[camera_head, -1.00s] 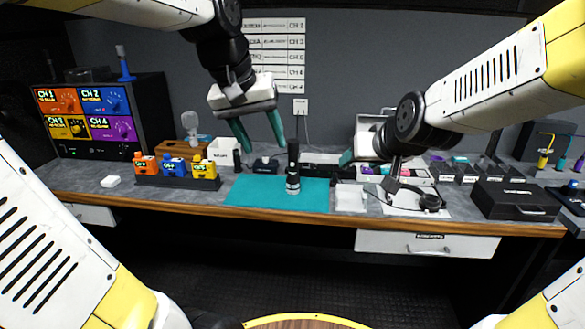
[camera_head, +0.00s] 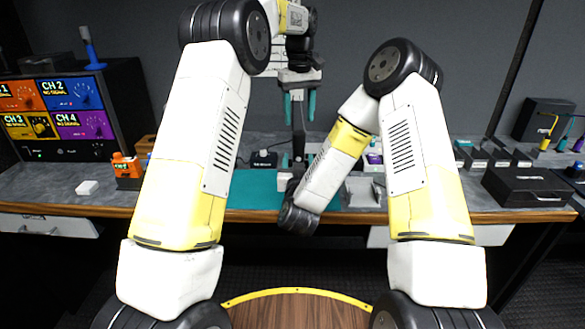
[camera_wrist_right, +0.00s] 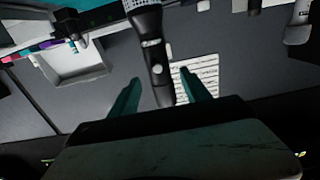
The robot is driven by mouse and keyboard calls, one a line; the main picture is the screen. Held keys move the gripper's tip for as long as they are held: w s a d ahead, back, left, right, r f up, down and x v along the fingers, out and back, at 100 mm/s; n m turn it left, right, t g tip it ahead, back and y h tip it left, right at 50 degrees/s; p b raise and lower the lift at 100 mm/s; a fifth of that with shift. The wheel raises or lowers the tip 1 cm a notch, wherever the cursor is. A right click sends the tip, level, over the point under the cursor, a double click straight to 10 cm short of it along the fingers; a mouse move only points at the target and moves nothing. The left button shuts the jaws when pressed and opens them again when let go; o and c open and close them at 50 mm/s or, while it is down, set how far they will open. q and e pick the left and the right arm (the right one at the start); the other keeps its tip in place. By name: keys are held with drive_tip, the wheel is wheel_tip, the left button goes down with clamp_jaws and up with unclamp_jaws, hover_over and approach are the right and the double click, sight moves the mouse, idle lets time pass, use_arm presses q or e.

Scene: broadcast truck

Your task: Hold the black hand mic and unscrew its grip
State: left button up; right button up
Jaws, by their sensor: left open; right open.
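A black case (camera_head: 525,187) is at the right. A white open box (camera_head: 365,190) sits right of the mat. My arms cover much of the bench.

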drive_tip(key=shift+w, duration=3.85)
clamp_jaws()
